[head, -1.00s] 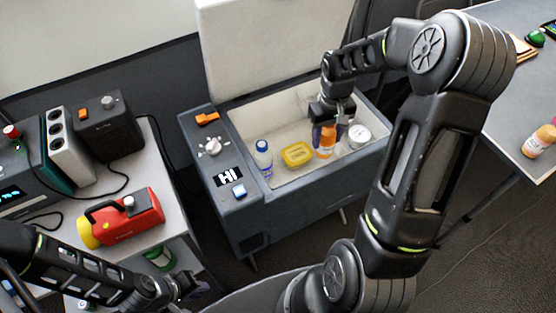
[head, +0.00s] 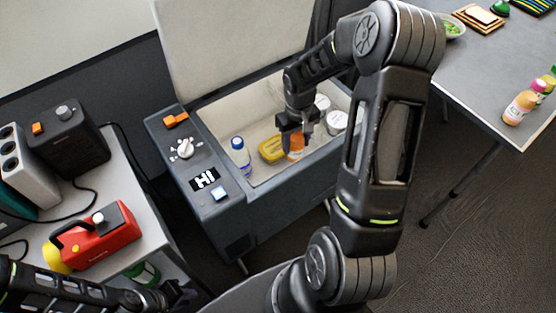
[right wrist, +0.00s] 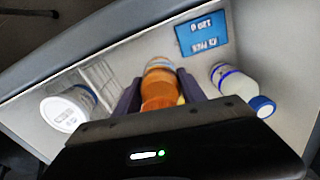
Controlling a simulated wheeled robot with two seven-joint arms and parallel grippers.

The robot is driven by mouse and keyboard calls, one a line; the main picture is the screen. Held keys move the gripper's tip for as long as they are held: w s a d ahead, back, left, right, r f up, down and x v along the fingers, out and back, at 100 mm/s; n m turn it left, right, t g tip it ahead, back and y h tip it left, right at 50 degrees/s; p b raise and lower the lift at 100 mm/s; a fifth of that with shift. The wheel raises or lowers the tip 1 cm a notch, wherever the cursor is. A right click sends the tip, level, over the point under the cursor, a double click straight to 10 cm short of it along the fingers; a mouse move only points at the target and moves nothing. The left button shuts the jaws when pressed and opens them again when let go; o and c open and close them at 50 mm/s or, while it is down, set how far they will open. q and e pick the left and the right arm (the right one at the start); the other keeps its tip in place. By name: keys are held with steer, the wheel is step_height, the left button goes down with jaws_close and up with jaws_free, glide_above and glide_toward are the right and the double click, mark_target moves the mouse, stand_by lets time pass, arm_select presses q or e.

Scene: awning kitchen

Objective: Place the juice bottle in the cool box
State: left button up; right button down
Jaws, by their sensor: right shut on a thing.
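The juice bottle (head: 295,154) is orange and sits inside the open cool box (head: 240,200), beside a yellow container. My right gripper (head: 296,140) reaches down into the box and is shut on the bottle. In the right wrist view the bottle (right wrist: 160,88) stands between the two fingers, its top facing away from the palm. Whether its base touches the box floor is hidden. The box's pale lid (head: 235,45) stands open at the back. My left gripper (head: 178,296) is at the lower left, away from the box; its fingers are too dark and small to read.
In the box are a blue-capped bottle (head: 240,157), the yellow container (head: 272,149) and two white tubs (head: 337,122) (head: 322,103). A red appliance (head: 100,240) stands on the left counter. The right table (head: 475,75) holds more bottles (head: 520,107).

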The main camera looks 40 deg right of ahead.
mark_target(295, 159)
steer(key=shift+f, duration=2.4)
steer(key=shift+f+b, duration=0.35)
steer(key=shift+f, duration=1.55)
steer(key=shift+f, duration=0.1)
steer(key=shift+f, duration=0.15)
steer(key=c, duration=0.7)
jaws_free()
steer(key=shift+r, duration=0.2)
